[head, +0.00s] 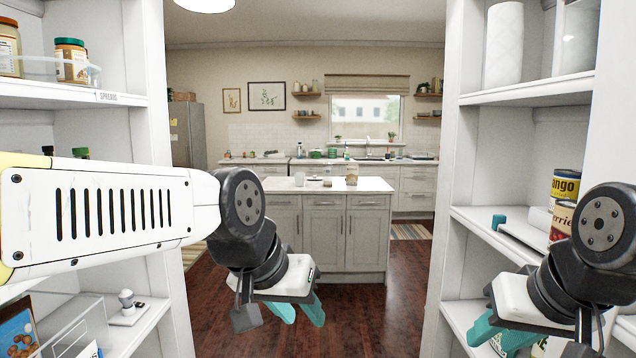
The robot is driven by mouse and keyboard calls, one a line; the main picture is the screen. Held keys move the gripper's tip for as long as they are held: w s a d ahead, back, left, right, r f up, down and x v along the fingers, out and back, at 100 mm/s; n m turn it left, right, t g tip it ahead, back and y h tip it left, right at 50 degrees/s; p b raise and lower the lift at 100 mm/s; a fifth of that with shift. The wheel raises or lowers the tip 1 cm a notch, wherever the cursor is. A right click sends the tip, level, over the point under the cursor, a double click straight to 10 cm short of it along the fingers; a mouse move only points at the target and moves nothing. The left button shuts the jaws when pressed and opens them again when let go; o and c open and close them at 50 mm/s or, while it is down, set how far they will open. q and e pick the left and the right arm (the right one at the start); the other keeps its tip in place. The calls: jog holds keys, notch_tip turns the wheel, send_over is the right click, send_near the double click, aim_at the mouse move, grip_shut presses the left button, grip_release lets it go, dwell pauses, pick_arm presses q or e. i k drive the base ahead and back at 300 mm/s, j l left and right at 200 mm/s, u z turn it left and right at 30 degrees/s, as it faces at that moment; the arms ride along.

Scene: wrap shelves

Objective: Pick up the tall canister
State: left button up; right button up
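A tall white cylinder (503,45) stands upright on the upper right shelf; it may be the tall canister, but I cannot tell for sure. A second pale, clear-topped container (579,40) stands to its right, cut by the picture's top edge. My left gripper (298,314) hangs in the middle of the gap between the shelves, its two teal fingers apart and empty. My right gripper (499,335) is low in front of the right shelves, well below the white cylinder. Its teal fingers look apart, and I see nothing held between them.
Cans (566,185) stand on the middle right shelf beside a teal item (498,221). Jars (71,60) stand on the upper left shelf, marked for spreads. A kitchen island (345,186) is beyond the opening. The wooden floor (400,290) between is clear.

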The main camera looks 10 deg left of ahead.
aim_at(327, 166)
jog(key=i+j+u, duration=0.25)
jog(key=i, duration=0.4)
jog(key=i+u, duration=0.3)
jog(key=i, duration=0.35)
jog(key=i+j+z, duration=0.15)
jog(key=i, duration=1.9)
jog(key=i+z, duration=0.4)
jog(key=i, duration=1)
jog(key=i+l+u, duration=1.1)
jog(key=l, duration=0.25)
jog(key=i+l+u, duration=0.15)
jog(key=l+u, duration=0.25)
jog(key=l, duration=0.45)
jog(key=l+u, duration=0.45)
jog(key=l, duration=0.4)
